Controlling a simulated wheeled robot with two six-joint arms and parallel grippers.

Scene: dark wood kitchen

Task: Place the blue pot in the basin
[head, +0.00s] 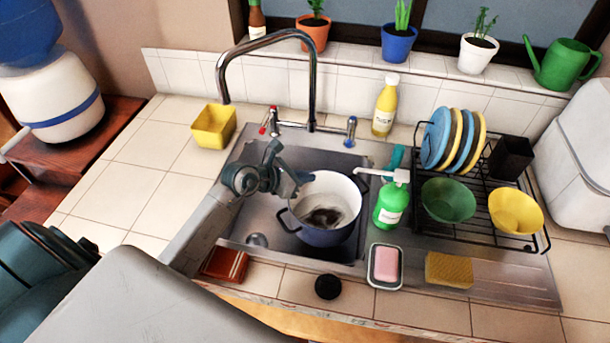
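The blue pot (325,237) is a cooking pot, dark blue outside and pale inside, with two side handles and a dark patch on its inner bottom. It sits within the outline of the steel basin (257,225), at the basin's right side. I cannot tell whether it rests fully on the floor of the basin. My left gripper (288,177) is grey and teal and is over the basin, close against the pot's left rim. Whether it touches the rim, and whether its fingers are apart, is unclear. My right gripper is not in view.
The tall faucet (312,85) arches behind the basin. A green soap bottle (391,205) stands close to the pot's right. A dish rack (480,205) with plates and bowls is farther right. A soap dish (385,267), a sponge (449,269) and a black disc (328,287) lie along the front.

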